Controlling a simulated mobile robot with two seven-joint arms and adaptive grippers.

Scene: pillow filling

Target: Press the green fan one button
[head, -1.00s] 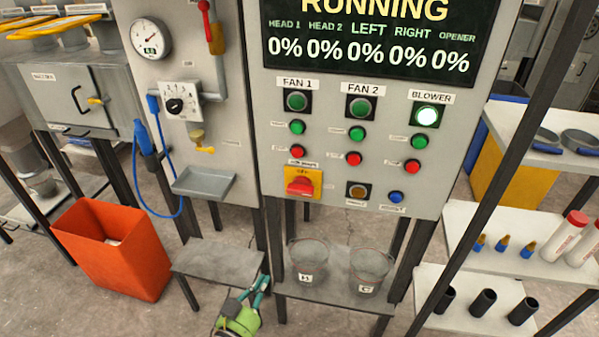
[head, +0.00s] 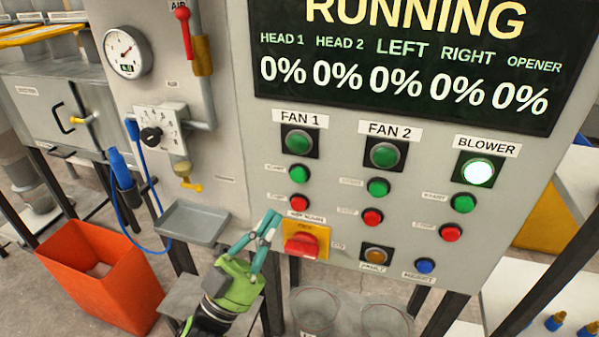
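The FAN 1 column is at the left of the control panel (head: 240,190). It has a large unlit green lamp (head: 298,141) in a black square under the FAN 1 label (head: 300,119). Below it are a small green button (head: 300,173) and a red button (head: 299,202). My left gripper (head: 272,217), green with teal fingers, is in front of the panel, below and left of these buttons. My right gripper is not in view.
A red knob on a yellow plate (head: 320,232) sits right beside the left fingertips. FAN 2 (head: 385,153) and the lit BLOWER lamp (head: 478,171) are to the right. A grey tray (head: 195,224) juts out at left. An orange bin (head: 105,275) stands on the floor.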

